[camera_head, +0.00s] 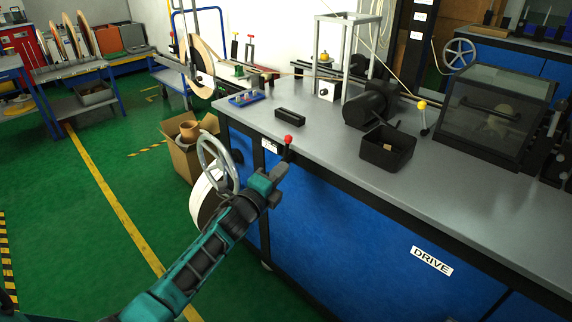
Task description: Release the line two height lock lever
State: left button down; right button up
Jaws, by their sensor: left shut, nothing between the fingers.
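A lever with a red knob (288,139) stands upright at the front left edge of the grey bench, beside a small white label (270,146) whose text is too small to read. It looks like the height lock lever. A grey spoked handwheel (217,162) is to its left, above a white reel (205,197). My left gripper (279,172) is shut and empty, just below the red knob in the picture. It overlaps the lower part of the lever, and I cannot tell whether they touch. My right gripper is not in view.
The bench top (330,142) carries a black open bin (388,148), a black motor-like unit (366,105), a yellow-knobbed lever (422,104) and a dark clear-sided cover (490,115). A cardboard box (184,160) stands on the floor behind the handwheel.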

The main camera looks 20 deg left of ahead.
pick_arm(q)
jog(key=s+a, duration=0.1)
jog(key=s, duration=0.6)
jog(key=shift+f, duration=0.25)
